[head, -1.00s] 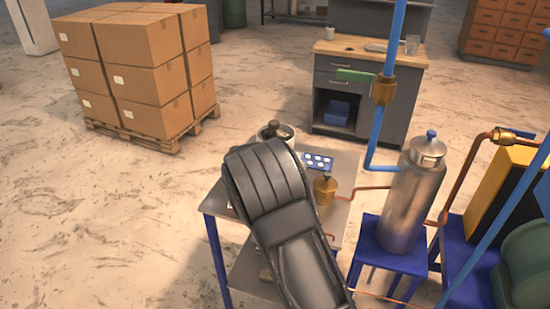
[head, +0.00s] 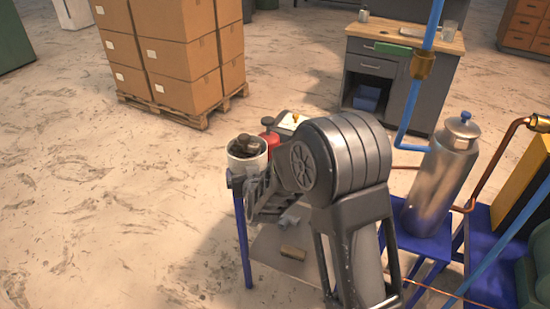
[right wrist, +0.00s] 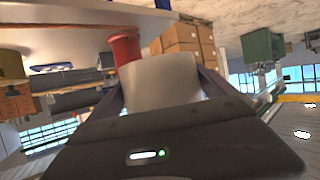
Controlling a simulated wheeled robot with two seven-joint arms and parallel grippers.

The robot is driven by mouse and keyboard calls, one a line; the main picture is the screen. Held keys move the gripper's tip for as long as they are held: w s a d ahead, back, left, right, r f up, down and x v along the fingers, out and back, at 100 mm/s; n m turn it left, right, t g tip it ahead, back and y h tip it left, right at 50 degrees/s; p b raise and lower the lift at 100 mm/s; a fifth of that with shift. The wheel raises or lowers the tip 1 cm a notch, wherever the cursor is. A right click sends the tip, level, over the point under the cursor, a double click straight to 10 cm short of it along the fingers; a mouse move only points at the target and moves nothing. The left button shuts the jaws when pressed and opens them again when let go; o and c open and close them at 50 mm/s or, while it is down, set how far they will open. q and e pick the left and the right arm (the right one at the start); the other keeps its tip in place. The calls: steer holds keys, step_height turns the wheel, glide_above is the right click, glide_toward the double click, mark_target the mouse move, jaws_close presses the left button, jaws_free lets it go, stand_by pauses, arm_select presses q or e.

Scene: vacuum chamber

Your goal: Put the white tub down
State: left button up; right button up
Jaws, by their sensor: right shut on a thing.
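The white tub (head: 262,163) is at the left corner of the blue-legged table (head: 240,222) in the head view, with dark things inside it. My right gripper (head: 256,188) is on its near side, largely hidden by my own wrist and arm. In the right wrist view the tub's pale wall (right wrist: 160,82) fills the space between the fingers of my right gripper (right wrist: 160,92), which is shut on it. The tub looks roughly upright. Its base is hidden, so I cannot tell whether it touches the tabletop. My left gripper is not in view.
A red canister (head: 268,138) stands close behind the tub; it also shows in the right wrist view (right wrist: 124,46). A steel flask (head: 440,175) and blue pipe (head: 415,95) are to the right. Stacked cartons (head: 180,55) stand behind. Floor at left is clear.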

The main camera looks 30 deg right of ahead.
steer(key=s+a+n+y+b, duration=0.1)
steer(key=s+a+n+y, duration=0.1)
steer(key=a, duration=0.8)
steer(key=shift+s+a+r+n+t+y+b, duration=0.2)
steer(key=shift+s+a+n+t+y+b, duration=0.15)
steer(key=shift+n+y, duration=0.55)
steer(key=shift+w, duration=0.1)
